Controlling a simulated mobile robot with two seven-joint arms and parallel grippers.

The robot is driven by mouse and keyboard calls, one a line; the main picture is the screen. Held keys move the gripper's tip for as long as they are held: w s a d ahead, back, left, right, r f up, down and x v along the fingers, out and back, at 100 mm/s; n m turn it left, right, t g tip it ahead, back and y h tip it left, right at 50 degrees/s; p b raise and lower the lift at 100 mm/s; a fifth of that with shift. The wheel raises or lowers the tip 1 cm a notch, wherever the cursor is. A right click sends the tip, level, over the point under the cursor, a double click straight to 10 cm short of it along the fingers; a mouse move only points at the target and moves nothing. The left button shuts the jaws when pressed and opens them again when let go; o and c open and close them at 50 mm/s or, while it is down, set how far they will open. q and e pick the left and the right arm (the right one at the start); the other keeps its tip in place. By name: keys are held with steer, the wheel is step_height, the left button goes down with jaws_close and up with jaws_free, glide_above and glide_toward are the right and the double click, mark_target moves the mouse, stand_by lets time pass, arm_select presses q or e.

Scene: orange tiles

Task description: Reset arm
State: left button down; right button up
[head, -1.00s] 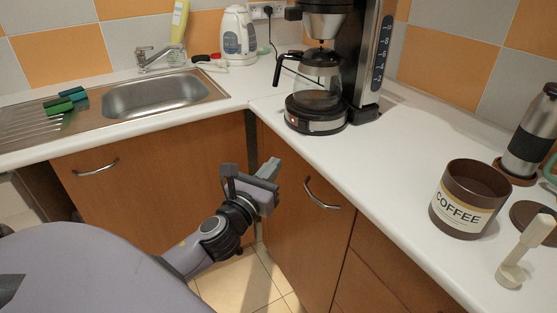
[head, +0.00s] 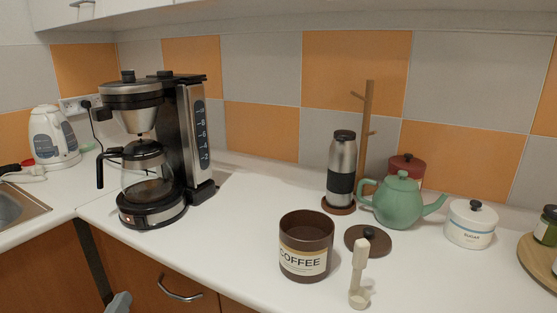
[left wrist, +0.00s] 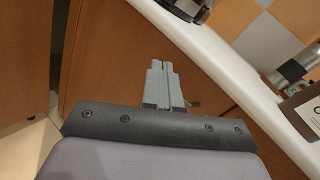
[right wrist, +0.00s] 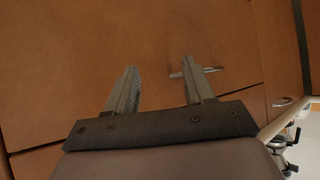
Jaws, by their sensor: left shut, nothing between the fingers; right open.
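My left gripper (left wrist: 162,85) is shut and empty in the left wrist view, below the counter edge and in front of the brown cabinet fronts. Only its tip (head: 119,303) shows at the bottom left of the head view. My right gripper (right wrist: 160,88) is open and empty in the right wrist view, with its two fingers apart before a brown cabinet front and a metal handle (right wrist: 195,72). The right gripper does not show in the head view.
The white counter (head: 225,255) holds a coffee machine (head: 150,150), an open coffee canister (head: 306,246), its lid (head: 368,241), a scoop (head: 359,275), a steel flask (head: 342,165), a green teapot (head: 400,203) and a sugar jar (head: 471,224). A kettle (head: 52,137) stands at the far left.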

arm_select(q)
steer(key=s+d+f+n+g+h+p, duration=0.2)
steer(key=s+d+f+n, duration=0.4)
steer(key=n, duration=0.7)
steer(key=s+d+f+n+g+h+p, duration=0.3)
steer(key=s+d+f+n, duration=0.4)
steer(key=n, duration=0.7)
steer(key=s+f+g, duration=0.1)
steer(key=s+f, duration=0.1)
steer(key=s, duration=0.1)
steer(key=shift+f+g, duration=0.35)
steer(key=shift+g, duration=0.05)
